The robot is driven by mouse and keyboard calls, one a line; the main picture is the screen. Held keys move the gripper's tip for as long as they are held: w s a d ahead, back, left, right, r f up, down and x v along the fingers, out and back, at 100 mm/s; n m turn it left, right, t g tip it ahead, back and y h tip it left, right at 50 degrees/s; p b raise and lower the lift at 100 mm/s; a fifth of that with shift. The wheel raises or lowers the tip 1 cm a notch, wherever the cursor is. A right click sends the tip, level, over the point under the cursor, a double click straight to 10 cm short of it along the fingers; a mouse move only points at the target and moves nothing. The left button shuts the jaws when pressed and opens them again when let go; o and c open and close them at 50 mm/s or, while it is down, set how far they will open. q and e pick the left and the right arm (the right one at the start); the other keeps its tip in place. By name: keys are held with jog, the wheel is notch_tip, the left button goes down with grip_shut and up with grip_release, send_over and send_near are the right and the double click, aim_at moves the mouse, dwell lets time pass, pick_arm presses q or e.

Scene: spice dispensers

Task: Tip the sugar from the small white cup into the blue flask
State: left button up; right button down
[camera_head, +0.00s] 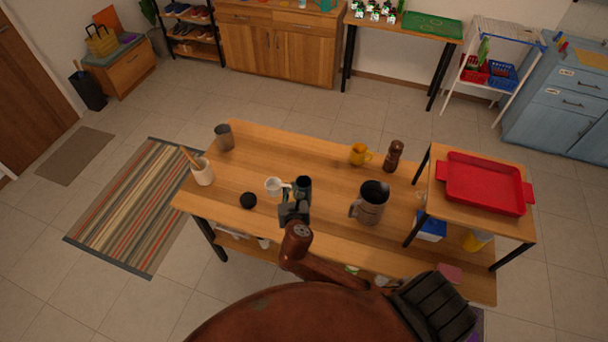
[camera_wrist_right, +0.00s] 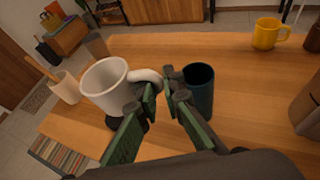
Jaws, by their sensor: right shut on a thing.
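The small white cup (camera_head: 272,187) is at the middle of the wooden table, roughly upright with a slight lean. In the right wrist view the cup (camera_wrist_right: 104,84) shows its open rim, but I cannot see sugar inside. My right gripper (camera_head: 288,193) is shut on the cup's handle; its green fingers (camera_wrist_right: 160,94) pinch it from the side. The dark blue flask (camera_head: 304,184) stands upright and open just right of the cup. It also shows in the right wrist view (camera_wrist_right: 200,94), partly behind the right finger. My left gripper is not in view.
A round black object (camera_head: 248,200) lies left of the cup. A white utensil pot (camera_head: 202,172) and a grey tumbler (camera_head: 224,137) stand at the left. A yellow mug (camera_head: 359,154), a brown grinder (camera_head: 394,156) and a large grey-brown jug (camera_head: 371,203) stand at the right.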

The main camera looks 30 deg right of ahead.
jog(key=w+d+f+m+g+h+p, duration=0.1)
jog(key=w+d+f+m+h+p, duration=0.1)
jog(key=w+f+p, duration=0.3)
jog(key=f+m+h+p, duration=0.1)
jog(key=p, duration=0.2)
jog(key=shift+w+g, duration=0.35)
jog(key=shift+g, duration=0.05)
jog(key=shift+d+r, duration=0.1)
jog(key=shift+d, duration=0.05)
